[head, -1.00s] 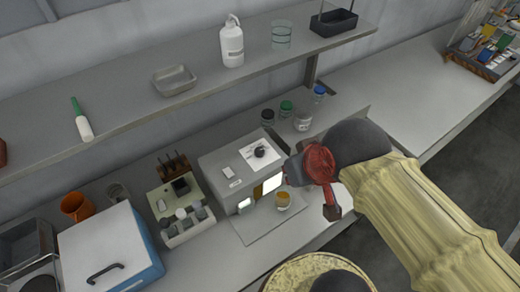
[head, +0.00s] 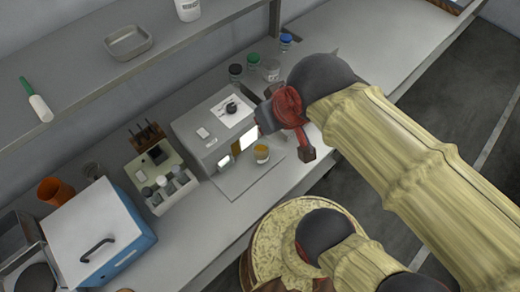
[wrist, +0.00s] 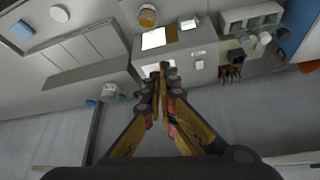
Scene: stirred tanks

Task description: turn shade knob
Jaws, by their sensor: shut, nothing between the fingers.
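A pale grey box-shaped instrument (head: 206,127) stands on the bench, with a small black knob (head: 231,107) on a white label on its top. I take this for the shade knob. My gripper (wrist: 166,78) is shut and empty. In the wrist view its fingertips overlap the white label (wrist: 152,69) on the instrument and largely hide the knob; I cannot tell whether they touch it. In the head view the dark end of my gripper (head: 264,118) is just right of the instrument's top.
A jar with amber contents (head: 262,154) stands before the instrument's lit window (head: 250,139). A vial rack (head: 163,185) is to the left, and capped bottles (head: 269,70) are behind. A shelf (head: 120,75) runs above the bench.

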